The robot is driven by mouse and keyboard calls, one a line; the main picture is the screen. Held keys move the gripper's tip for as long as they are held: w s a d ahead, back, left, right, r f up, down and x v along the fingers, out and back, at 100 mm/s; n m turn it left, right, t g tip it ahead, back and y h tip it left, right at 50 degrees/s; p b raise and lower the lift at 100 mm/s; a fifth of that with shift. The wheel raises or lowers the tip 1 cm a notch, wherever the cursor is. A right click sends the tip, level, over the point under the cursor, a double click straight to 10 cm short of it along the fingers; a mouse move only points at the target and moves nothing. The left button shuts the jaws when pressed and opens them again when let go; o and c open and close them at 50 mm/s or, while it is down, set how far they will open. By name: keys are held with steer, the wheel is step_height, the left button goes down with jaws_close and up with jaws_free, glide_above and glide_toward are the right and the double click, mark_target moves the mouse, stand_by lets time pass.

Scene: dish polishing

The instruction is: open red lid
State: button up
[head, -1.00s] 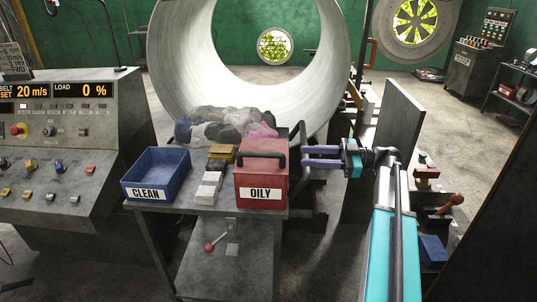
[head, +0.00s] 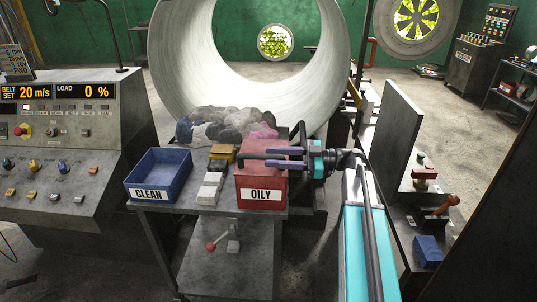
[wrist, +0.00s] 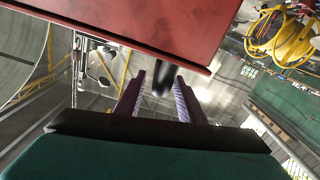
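The red box marked OILY (head: 262,188) stands at the right end of the small cart in the head view. Its red lid is on, with a dark bar handle (head: 248,154) on top. My gripper (head: 266,158) reaches in from the right, its two purple fingers pointing left over the lid at the handle. In the wrist view the fingers (wrist: 160,82) are apart, and a dark blurred piece, apparently the handle, shows between their tips. A large red surface of the box (wrist: 140,25) fills the top there. I cannot tell whether a finger touches the handle.
A blue bin marked CLEAN (head: 158,174) stands at the cart's left. Yellow and white blocks (head: 211,185) lie between bin and box. A heap of grey rags (head: 222,125) sits behind. A grey upright panel (head: 402,130) stands to the right of my arm.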

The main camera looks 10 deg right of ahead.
steer(key=shift+p+x, duration=0.3)
steer(key=shift+x, duration=1.05)
jaws_close()
